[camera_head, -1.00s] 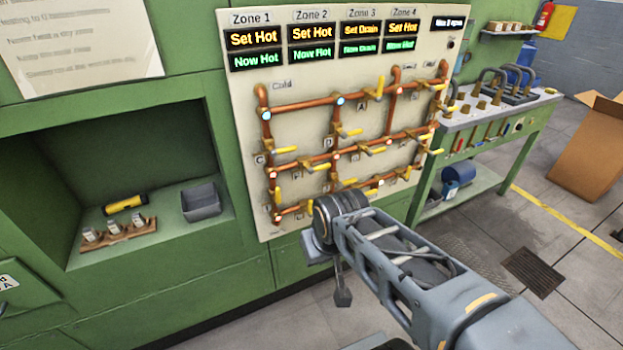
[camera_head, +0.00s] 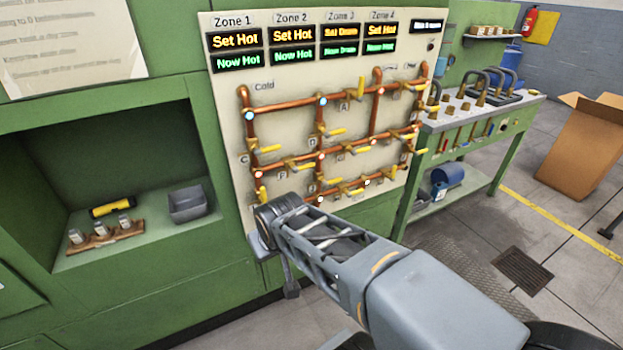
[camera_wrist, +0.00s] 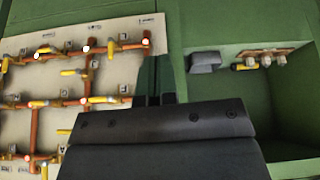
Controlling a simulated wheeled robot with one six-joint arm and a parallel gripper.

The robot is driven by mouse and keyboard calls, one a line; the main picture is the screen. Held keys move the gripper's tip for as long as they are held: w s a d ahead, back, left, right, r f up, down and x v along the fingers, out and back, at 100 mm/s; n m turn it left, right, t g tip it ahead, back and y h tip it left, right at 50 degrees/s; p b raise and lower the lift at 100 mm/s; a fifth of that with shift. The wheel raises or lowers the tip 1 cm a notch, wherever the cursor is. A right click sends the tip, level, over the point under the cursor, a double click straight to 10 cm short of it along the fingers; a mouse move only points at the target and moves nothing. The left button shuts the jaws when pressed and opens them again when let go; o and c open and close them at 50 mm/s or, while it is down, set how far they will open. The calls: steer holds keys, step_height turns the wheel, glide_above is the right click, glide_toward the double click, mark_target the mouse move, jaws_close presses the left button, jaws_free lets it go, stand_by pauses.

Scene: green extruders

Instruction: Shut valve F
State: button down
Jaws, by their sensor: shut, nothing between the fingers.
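Valve F (camera_head: 303,163) has a yellow handle and sits on the middle copper pipe row, left part of the board (camera_head: 225,95), above a small F label (camera_head: 282,175). Its handle appears to lie roughly along the pipe. My gripper (camera_wrist: 160,98) is shut and empty, its dark fingertips at the middle of the wrist view. It is apart from the valves, in front of the green wall beside the board. In the wrist view I cannot tell for certain which valve is F. In the head view my arm covers the board's bottom edge.
Several other yellow-handled valves crowd the board close to F. A recess (camera_head: 100,130) to the left holds a grey bin (camera_head: 187,202), a yellow-black cylinder (camera_head: 112,206) and a small wooden rack (camera_head: 105,236). A green workbench (camera_head: 480,120) stands right of the board.

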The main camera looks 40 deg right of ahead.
steer(key=w+d+f+m+t+h+b, duration=0.15)
steer(key=w+d+f+t+b, duration=0.35)
steer(key=w+d, duration=0.5)
steer(key=t+h+b, duration=0.1)
steer(key=t+b, duration=0.9)
steer(key=t, duration=0.4)
glide_toward(305, 167)
steer(key=d+f+v, duration=0.1)
steer(key=v, duration=0.6)
steer(key=shift+d+r+n, duration=0.1)
steer(key=shift+n, duration=0.15)
steer(key=shift+w, duration=0.1)
steer(key=p+x, duration=0.2)
steer(key=x, duration=1.2)
steer(key=shift+d, duration=0.1)
